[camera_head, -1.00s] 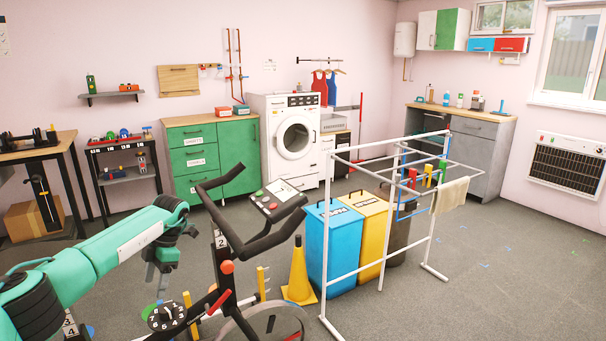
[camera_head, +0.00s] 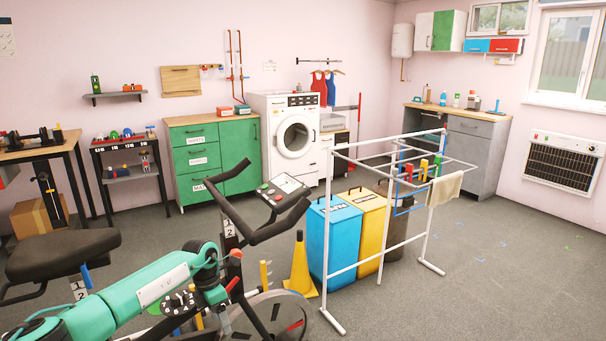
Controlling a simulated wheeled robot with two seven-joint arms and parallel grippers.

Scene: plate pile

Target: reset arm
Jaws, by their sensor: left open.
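My left arm comes in from the lower left, green with a pale panel, low in front of the exercise bike (camera_head: 262,234). My left gripper (camera_head: 224,322) points down beside the bike's frame and front wheel. It is open, and I see nothing held in it; its fingertips are hard to make out against the bike. I cannot tell whether it touches the bike. My right arm and gripper are not in view.
The bike's black seat (camera_head: 62,252) is left of my arm. A yellow cone (camera_head: 300,268), a blue bin (camera_head: 333,240), a yellow bin (camera_head: 370,228) and a white drying rack (camera_head: 357,265) stand to the right. The floor (camera_head: 500,290) at far right is mostly clear.

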